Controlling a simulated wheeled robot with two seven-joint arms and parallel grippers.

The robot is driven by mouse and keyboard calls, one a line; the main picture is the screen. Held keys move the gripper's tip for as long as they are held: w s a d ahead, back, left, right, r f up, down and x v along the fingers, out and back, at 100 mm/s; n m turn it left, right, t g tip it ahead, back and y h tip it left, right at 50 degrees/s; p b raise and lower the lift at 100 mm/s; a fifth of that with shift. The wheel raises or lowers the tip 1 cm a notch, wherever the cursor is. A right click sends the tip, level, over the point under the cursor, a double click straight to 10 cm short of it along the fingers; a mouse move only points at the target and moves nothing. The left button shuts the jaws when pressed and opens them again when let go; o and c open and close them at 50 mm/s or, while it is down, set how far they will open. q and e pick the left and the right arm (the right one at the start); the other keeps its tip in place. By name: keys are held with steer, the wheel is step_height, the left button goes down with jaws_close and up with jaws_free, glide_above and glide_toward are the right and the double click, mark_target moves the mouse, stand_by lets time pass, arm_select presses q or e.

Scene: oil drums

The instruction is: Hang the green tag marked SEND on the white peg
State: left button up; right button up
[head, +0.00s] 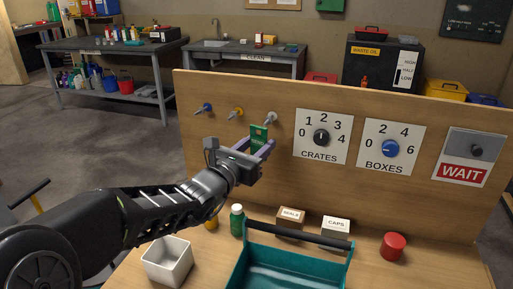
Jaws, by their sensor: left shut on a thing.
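My left gripper (262,149) is shut on a green tag (259,132), which stands upright between its purple fingers. Lettering on the tag is too small and partly covered to read for certain. The white peg (271,117) sticks out of the wooden board just right of and above the tag. The tag's top edge is close to the peg; I cannot tell whether they touch. A blue peg (205,107) and a yellow peg (237,112) are further left on the board. My right gripper is not in view.
The upright board (400,195) also carries a CRATES dial (321,138), a BOXES dial (391,148) and a WAIT panel (469,157). On the bench below are a teal tray (345,266), a white bin (167,262), a green bottle (237,221), small boxes (335,227) and a red cylinder (393,246).

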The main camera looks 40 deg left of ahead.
arm_select(q)
steer(key=shift+w+a+f, duration=0.1)
steer(key=shift+w+a, duration=0.1)
steer(key=shift+w, duration=0.4)
steer(key=shift+w+a, duration=0.25)
steer(key=shift+w, duration=0.4)
steer(key=shift+w+a+f, duration=0.1)
steer(key=shift+w+a, duration=0.1)
steer(key=shift+w, duration=0.4)
steer(key=w, duration=0.2)
steer(key=w+a, duration=0.1)
steer(key=shift+f+b, duration=0.3)
steer(key=shift+b, duration=0.1)
steer(key=shift+w, duration=0.15)
steer(key=shift+r, duration=0.1)
steer(key=o, duration=0.9)
steer(key=o, duration=0.3)
stand_by(1.1)
